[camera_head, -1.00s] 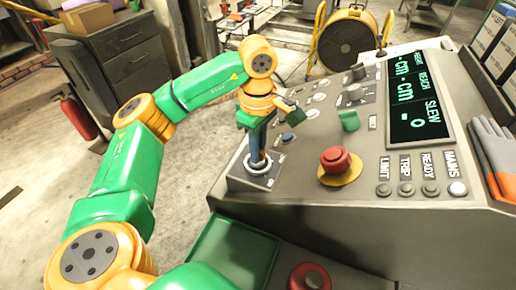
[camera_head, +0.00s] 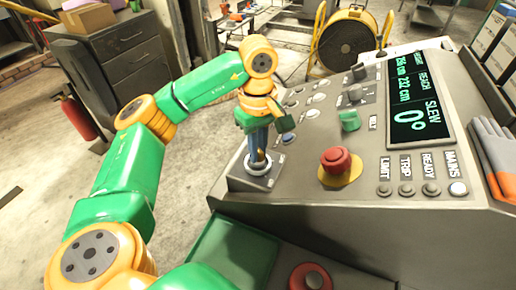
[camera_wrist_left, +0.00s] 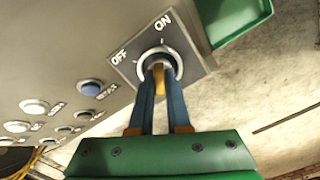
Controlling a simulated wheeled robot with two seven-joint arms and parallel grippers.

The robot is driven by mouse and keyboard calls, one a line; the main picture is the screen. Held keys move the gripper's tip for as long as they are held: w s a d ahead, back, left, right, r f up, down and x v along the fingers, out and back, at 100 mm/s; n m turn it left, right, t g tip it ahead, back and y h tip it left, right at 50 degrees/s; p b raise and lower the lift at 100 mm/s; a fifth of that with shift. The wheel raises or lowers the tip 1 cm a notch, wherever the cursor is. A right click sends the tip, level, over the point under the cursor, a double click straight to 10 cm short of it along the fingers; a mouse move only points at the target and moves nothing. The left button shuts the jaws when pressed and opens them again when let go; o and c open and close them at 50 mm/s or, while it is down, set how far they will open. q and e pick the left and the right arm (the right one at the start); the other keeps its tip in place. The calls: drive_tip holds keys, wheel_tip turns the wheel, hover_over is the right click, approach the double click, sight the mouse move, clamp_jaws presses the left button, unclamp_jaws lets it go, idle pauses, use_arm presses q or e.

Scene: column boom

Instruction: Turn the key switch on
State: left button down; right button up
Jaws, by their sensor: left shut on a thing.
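The key switch (camera_head: 250,183) is a grey square plate at the near left corner of the console. In the left wrist view, its plate (camera_wrist_left: 188,62) carries the labels OFF and ON around a round collar. A yellow-orange key (camera_wrist_left: 158,78) stands in the collar and lines up roughly with ON. My left gripper (camera_head: 258,155) reaches down onto the switch. Its two blue fingers, seen in the left wrist view (camera_wrist_left: 160,88), are shut on the key from both sides. The display (camera_head: 420,108) is lit with readings and SLEW 0°. My right gripper is out of view.
A red mushroom button (camera_head: 336,160) on a yellow base stands right of the switch. A green knob (camera_head: 349,120) and several small buttons lie beyond. Gloves (camera_head: 490,150) rest at the right edge. Open floor lies left of the console.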

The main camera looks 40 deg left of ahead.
use_arm(q)
drive_tip(key=shift+r+m, duration=0.1)
drive_tip(key=shift+m, duration=0.4)
idle(1.2)
idle(0.3)
drive_tip(key=c, duration=0.9)
unclamp_jaws()
drive_tip(key=shift+o, duration=0.2)
wheel_tip(320, 180, up, 6)
drive_tip(key=shift+w+r+p, duration=0.1)
drive_tip(key=shift+p, duration=1.05)
drive_tip(key=shift+r, duration=0.5)
drive_tip(key=shift+a+f, duration=0.1)
